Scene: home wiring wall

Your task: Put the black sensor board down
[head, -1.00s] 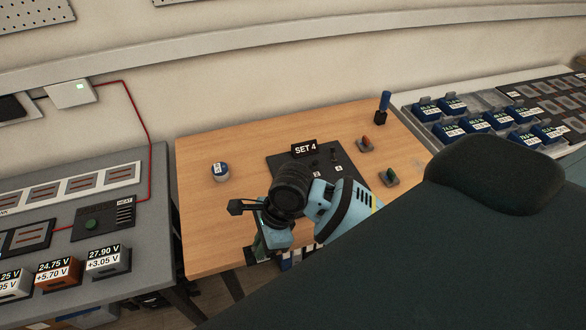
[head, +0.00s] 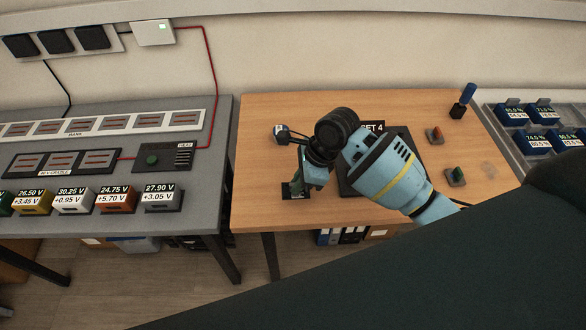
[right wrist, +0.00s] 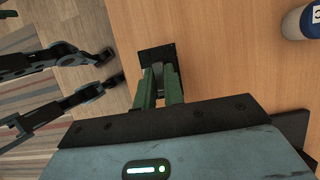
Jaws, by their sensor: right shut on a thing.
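The small black sensor board (head: 293,193) is in the jaws of my right gripper (head: 298,182), over the left front part of the wooden table (head: 258,160). In the right wrist view the board (right wrist: 158,54) lies across the tips of the green fingers (right wrist: 163,80), with its far part showing beyond them. The fingers are close together on it. The board looks roughly level, low over the wood near the table edge. I cannot tell whether it touches the tabletop.
A white and blue round container (right wrist: 303,20) stands behind the gripper. A dark SET 4 tray (head: 404,145) is partly hidden by my right arm. Red (head: 436,135) and green (head: 456,175) parts and a blue-handled tool (head: 464,100) stand right. A grey bench (head: 215,185) adjoins left.

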